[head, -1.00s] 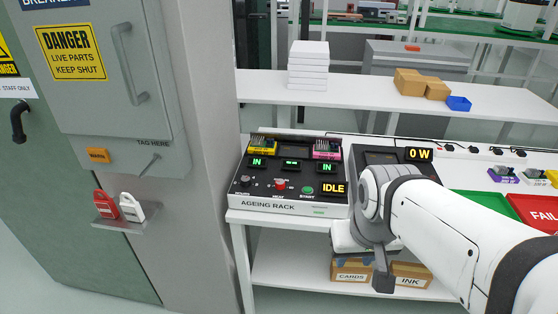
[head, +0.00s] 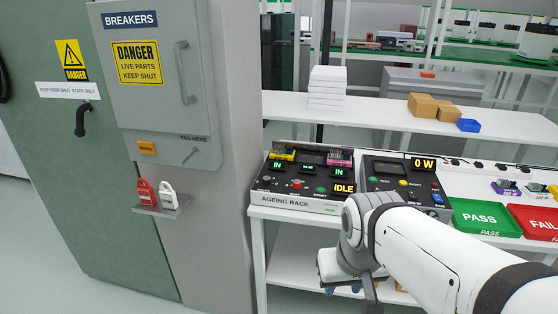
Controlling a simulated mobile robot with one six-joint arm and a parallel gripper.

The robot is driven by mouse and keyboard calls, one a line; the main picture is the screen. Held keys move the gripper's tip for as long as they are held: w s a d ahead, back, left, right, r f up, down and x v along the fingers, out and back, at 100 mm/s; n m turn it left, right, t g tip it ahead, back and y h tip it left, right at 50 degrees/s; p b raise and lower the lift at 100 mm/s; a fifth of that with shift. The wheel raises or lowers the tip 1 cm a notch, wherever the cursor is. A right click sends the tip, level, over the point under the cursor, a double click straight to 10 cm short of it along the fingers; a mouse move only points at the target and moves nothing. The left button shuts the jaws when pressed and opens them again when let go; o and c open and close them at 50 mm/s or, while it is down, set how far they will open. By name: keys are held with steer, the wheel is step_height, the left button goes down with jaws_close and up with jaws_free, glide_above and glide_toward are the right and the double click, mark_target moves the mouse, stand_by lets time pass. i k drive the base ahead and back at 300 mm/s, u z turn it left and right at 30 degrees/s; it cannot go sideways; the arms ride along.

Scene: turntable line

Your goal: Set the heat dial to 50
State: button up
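The ageing rack (head: 285,201) is a dark, sloped panel with a pale front strip on the white bench. Its front row has a small dark knob (head: 267,180), a red knob or button (head: 296,184) and a green button (head: 320,190). The small lettering beside them is too blurred to tell surely which is the heat dial or what it reads. The rack's displays show IN twice and IDLE. My gripper (head: 343,288) hangs below and right of the rack, in front of the bench, apart from the knobs. Its fingers are small and partly hidden, so their opening is unclear.
Yellow and pink units (head: 339,157) sit on the rack's back. A tester (head: 390,168) reading 0 W stands to its right, then a green PASS tray (head: 480,204) and a red FAIL tray (head: 535,210). A grey breaker cabinet (head: 150,85) stands left.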

mark_target(296, 184)
steer(key=z, duration=0.05)
steer(key=i, duration=1)
steer(key=u, duration=0.1)
